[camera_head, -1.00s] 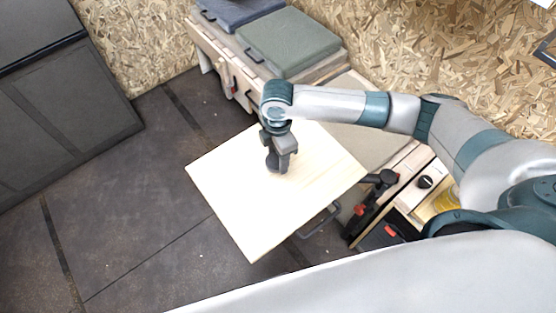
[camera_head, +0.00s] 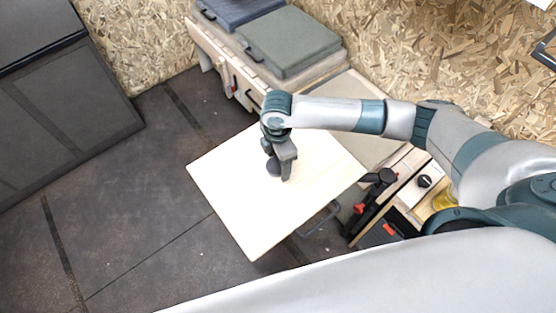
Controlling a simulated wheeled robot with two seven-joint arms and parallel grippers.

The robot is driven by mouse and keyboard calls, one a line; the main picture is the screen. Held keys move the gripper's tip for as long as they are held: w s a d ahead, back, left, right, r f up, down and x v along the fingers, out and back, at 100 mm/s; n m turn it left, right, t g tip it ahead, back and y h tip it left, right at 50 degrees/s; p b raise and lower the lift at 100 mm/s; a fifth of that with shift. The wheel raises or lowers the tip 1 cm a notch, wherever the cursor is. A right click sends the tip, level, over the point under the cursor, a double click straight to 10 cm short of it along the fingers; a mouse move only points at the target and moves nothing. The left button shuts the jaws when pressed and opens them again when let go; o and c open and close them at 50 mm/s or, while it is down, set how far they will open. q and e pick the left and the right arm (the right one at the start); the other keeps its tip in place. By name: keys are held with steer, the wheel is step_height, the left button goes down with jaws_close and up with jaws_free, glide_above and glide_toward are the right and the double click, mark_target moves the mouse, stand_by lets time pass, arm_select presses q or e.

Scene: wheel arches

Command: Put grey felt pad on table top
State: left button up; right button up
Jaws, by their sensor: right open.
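The table top (camera_head: 240,205) is a pale square wooden board in the middle of the view, bare over most of its surface. My right gripper (camera_head: 280,172) points down over its upper middle, with its jaws apart. A small dark grey rounded shape (camera_head: 273,168) shows at the left jaw, on or just above the board. It may be the grey felt pad, but I cannot tell it clearly from the finger. The gripper hides part of the board behind it. My left gripper is not in view.
A green-grey cushion (camera_head: 288,42) and a blue-grey cushion (camera_head: 235,12) lie on a wooden bench at the back. A black clamp-like tool (camera_head: 372,200) stands right of the board, near a black knob (camera_head: 424,181). Dark floor (camera_head: 120,200) is clear at left.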

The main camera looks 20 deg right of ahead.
mark_target(278, 164)
steer(key=shift+r, duration=0.1)
steer(key=shift+r, duration=0.55)
step_height(278, 164, up, 5)
steer(key=shift+w+r+b, duration=0.1)
steer(key=shift+r+b, duration=0.05)
steer(key=shift+b, duration=0.55)
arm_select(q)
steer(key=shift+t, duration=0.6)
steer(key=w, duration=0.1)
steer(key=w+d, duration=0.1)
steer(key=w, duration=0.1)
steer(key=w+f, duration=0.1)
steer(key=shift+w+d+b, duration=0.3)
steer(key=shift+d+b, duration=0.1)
arm_select(e)
step_height(278, 164, up, 6)
steer(key=shift+f, duration=0.15)
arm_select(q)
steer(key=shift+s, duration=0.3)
